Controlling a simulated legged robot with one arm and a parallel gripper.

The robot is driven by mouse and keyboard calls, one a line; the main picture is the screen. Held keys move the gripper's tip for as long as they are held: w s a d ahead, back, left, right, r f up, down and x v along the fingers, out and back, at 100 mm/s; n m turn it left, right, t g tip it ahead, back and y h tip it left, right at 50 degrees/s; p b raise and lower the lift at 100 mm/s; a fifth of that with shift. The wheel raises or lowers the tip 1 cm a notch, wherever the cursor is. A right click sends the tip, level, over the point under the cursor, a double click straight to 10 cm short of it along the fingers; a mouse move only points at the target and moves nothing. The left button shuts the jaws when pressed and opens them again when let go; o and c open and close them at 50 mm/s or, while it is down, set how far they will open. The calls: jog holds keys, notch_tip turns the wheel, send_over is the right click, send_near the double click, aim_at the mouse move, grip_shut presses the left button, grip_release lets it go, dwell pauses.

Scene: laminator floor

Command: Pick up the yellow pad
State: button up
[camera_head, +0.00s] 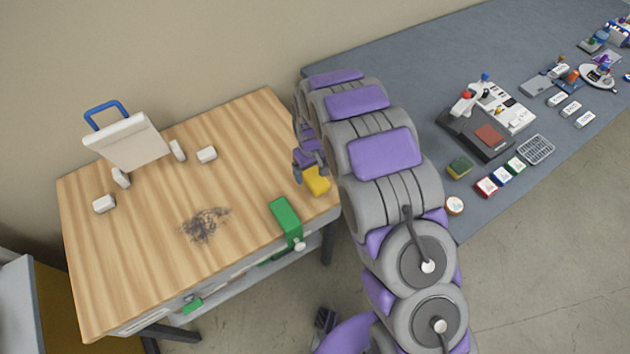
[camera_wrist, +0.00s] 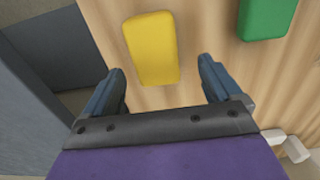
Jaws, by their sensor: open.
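The yellow pad (camera_head: 316,181) lies on the wooden table (camera_head: 150,260) near its right edge, beside my gripper (camera_head: 311,168). In the wrist view the yellow pad (camera_wrist: 151,47) lies flat on the wood, just beyond and between my two open fingertips (camera_wrist: 165,82). The fingers are apart with nothing between them but table surface and the near end of the pad. I cannot tell the exact height of the fingers above the table. My arm hides part of the table's right edge in the head view.
A green block (camera_head: 286,219) lies right of the pad in the wrist view (camera_wrist: 266,15). Dark scribbles (camera_head: 205,224), small white blocks (camera_head: 207,154) and a tilted white board with a blue handle (camera_head: 127,143) are on the table. A grey table (camera_head: 400,65) with several items stands right.

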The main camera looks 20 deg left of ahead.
aim_at(316, 178)
jog(key=f, duration=0.3)
jog(key=shift+s+a+b, duration=0.1)
jog(key=shift+a+b, duration=0.1)
jog(key=shift+b, duration=0.1)
jog(key=shift+d+f, duration=0.65)
jog(key=shift+d+r, duration=0.2)
jog(key=shift+d, duration=0.4)
jog(key=shift+a, duration=0.2)
jog(key=shift+c, duration=1.3)
jog(key=shift+a+f, duration=0.25)
jog(key=shift+a, duration=0.6)
jog(key=c, duration=0.4)
jog(key=shift+d, duration=0.3)
jog(key=c, duration=0.3)
jog(key=shift+d+r, duration=0.2)
jog(key=shift+d, duration=0.3)
jog(key=shift+c, duration=0.4)
jog(key=shift+a+r, duration=0.2)
jog(key=shift+r, duration=0.3)
jog(key=r, duration=0.2)
jog(key=a+r, duration=0.1)
jog(key=shift+r+p, duration=0.4)
jog(key=r, duration=0.2)
jog(key=d+r, duration=0.1)
jog(key=r, duration=0.1)
jog(key=shift+r+p, duration=0.3)
jog(key=shift+p, duration=0.05)
jog(key=shift+d+r, duration=0.2)
jog(key=shift+r, duration=0.15)
jog(key=shift+a, duration=0.1)
